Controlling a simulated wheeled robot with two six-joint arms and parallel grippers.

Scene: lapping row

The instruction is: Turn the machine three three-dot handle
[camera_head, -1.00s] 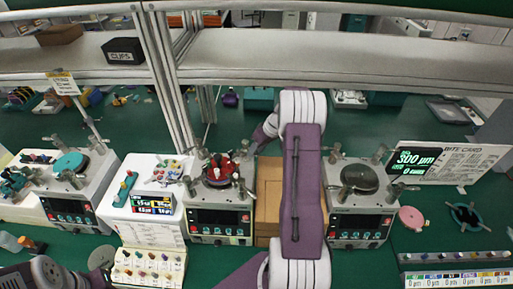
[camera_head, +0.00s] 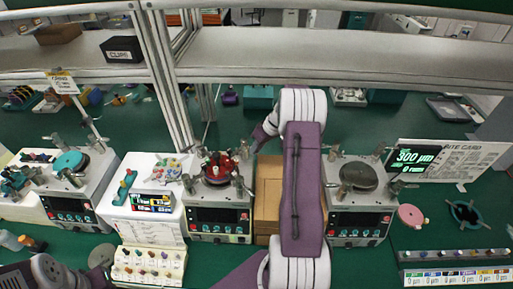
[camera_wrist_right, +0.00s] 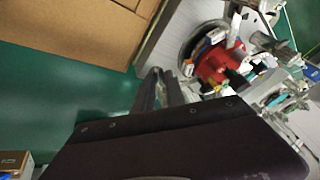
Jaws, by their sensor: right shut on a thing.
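The middle machine (camera_head: 219,219) has a dark front panel and a round plate with red pieces (camera_head: 216,167) on top. Short metal handles stand around the plate. My right gripper (camera_head: 254,148) is at this machine's back right corner, its arm reaching over from the front. In the right wrist view the fingers (camera_wrist_right: 160,76) are close together beside the plate's rim, shut on what looks like a handle of this machine. The fingers hide most of it, and no dots can be read. The red pieces show there too (camera_wrist_right: 218,62). My left gripper is not in view.
A cardboard box (camera_head: 268,195) stands between the middle machine and the right machine (camera_head: 359,221). A white tray with small knobs (camera_head: 150,267) is at the front. A machine with a teal plate (camera_head: 70,163) is at the left. Shelf posts (camera_head: 170,100) rise behind.

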